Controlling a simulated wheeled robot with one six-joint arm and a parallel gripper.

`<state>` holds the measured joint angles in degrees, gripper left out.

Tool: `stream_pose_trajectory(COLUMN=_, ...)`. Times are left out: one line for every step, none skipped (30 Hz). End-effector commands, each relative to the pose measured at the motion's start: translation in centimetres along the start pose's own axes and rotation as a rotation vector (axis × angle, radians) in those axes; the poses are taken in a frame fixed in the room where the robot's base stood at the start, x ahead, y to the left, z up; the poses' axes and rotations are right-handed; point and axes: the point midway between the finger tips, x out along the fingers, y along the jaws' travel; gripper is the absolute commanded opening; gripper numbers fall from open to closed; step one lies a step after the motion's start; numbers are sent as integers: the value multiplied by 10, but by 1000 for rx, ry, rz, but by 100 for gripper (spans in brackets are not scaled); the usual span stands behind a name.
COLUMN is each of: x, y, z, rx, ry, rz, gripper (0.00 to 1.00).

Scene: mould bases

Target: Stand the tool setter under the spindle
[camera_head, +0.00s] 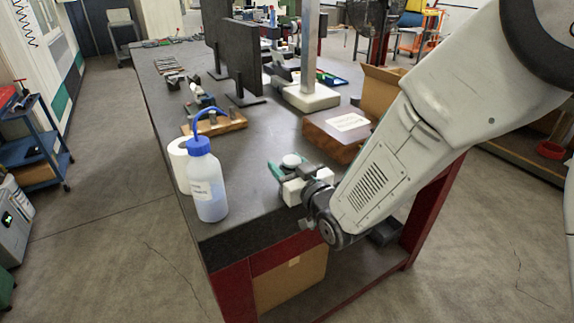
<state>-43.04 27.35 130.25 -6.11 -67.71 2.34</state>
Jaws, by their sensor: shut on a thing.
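My gripper (286,172) is over the near right part of the dark workbench, at the end of my arm. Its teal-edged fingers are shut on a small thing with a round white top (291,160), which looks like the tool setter. The fingers hide its lower part, and I cannot tell whether it touches the bench. A grey upright column (310,45) on a white base (309,96) stands farther back. I cannot make out a spindle for certain.
A blue-capped wash bottle (207,185) and a white roll (179,157) stand left of my gripper. A brown box with a label (330,138) lies just behind it. Dark monitors (242,60) and a wooden board with parts (222,124) are farther back. The bench's near edge is close.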

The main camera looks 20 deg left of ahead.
Motion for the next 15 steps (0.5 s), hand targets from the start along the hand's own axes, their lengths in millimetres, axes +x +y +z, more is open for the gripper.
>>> stream_pose_trajectory(x=1, y=-1, z=0, rx=0, ry=2, rz=-1, gripper=0)
stream_pose_trajectory(x=1, y=-1, z=1, rx=0, ry=3, rz=-1, gripper=0)
stream_pose_trajectory(x=1, y=-1, z=2, rx=0, ry=3, rz=-2, gripper=0)
stream_pose_trajectory(x=0, y=-1, z=3, rx=0, ry=0, rz=-2, gripper=60)
stream_pose_trajectory(x=0, y=-2, z=3, rx=0, ry=0, rz=-2, gripper=69)
stream_pose_trajectory(x=0, y=-2, z=3, rx=0, ry=0, rz=-2, gripper=74)
stream_pose_trajectory(x=1, y=-2, z=3, rx=0, ry=0, rz=-3, gripper=74)
stream_pose_trajectory(x=1, y=-2, z=3, rx=0, ry=0, rz=-3, gripper=74)
stream_pose_trajectory(x=1, y=-3, z=3, rx=0, ry=0, rz=-4, gripper=74)
stream_pose_trajectory(x=1, y=-3, z=3, rx=0, ry=0, rz=-4, gripper=74)
stream_pose_trajectory(x=0, y=-3, z=3, rx=0, ry=0, rz=-4, gripper=74)
stream_pose_trajectory(x=0, y=-3, z=3, rx=0, ry=0, rz=-4, gripper=74)
stream_pose_trajectory(x=0, y=-3, z=3, rx=0, ry=0, rz=-4, gripper=74)
stream_pose_trajectory(x=0, y=-3, z=4, rx=0, ry=0, rz=-4, gripper=74)
stream_pose_trajectory(x=-1, y=-3, z=3, rx=0, ry=0, rz=-4, gripper=74)
